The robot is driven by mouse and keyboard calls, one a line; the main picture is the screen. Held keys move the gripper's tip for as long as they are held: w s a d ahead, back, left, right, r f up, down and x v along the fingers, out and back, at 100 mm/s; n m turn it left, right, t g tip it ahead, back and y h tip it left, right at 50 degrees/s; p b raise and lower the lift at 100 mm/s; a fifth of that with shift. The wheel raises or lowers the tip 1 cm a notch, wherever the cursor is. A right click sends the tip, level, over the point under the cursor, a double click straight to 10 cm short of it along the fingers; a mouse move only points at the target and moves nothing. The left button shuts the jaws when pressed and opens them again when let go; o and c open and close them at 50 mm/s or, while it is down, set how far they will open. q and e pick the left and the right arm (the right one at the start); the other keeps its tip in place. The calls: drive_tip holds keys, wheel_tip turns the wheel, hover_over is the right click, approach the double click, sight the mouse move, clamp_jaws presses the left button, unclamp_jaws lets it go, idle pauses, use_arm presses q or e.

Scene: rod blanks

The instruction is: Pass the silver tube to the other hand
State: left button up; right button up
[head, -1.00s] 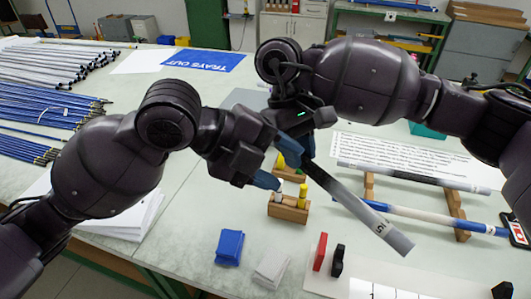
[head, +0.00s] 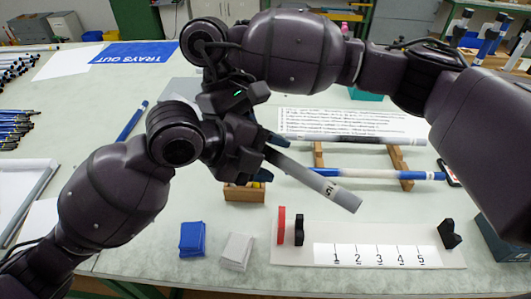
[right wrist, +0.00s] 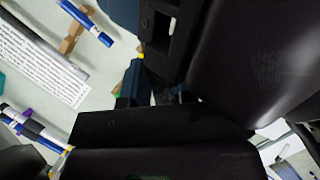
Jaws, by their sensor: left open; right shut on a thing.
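The silver tube (head: 318,184) shows in the head view as a light grey rod with a dark mark near its lower right end. It is held above the table, slanting down to the right. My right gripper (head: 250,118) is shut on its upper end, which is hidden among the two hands. My left gripper (head: 262,155) is open, close below and beside the right one at that end. Whether its fingers are around or touching the tube cannot be told. In the right wrist view dark gripper parts fill much of the picture, and the held tube cannot be made out.
A wooden rack (head: 407,160) holds a blue-and-white rod (head: 370,174) and a grey rod (head: 350,138). In front lies a white board (head: 290,255) numbered 1 to 5 with red and black blocks. Blue (head: 192,238) and grey (head: 236,250) pads lie left of it.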

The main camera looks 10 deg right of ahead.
use_arm(q)
drive_tip(key=c, duration=0.8)
drive_tip(key=shift+c, duration=1.1)
use_arm(e)
drive_tip(key=o, duration=1)
drive_tip(key=shift+r, duration=0.1)
drive_tip(key=v, duration=1.1)
drive_tip(key=shift+w+a+r, duration=0.15)
drive_tip(key=shift+a+r, duration=0.05)
drive_tip(key=shift+r, duration=0.15)
use_arm(q)
drive_tip(key=shift+r, duration=0.1)
use_arm(e)
drive_tip(key=shift+r, duration=0.1)
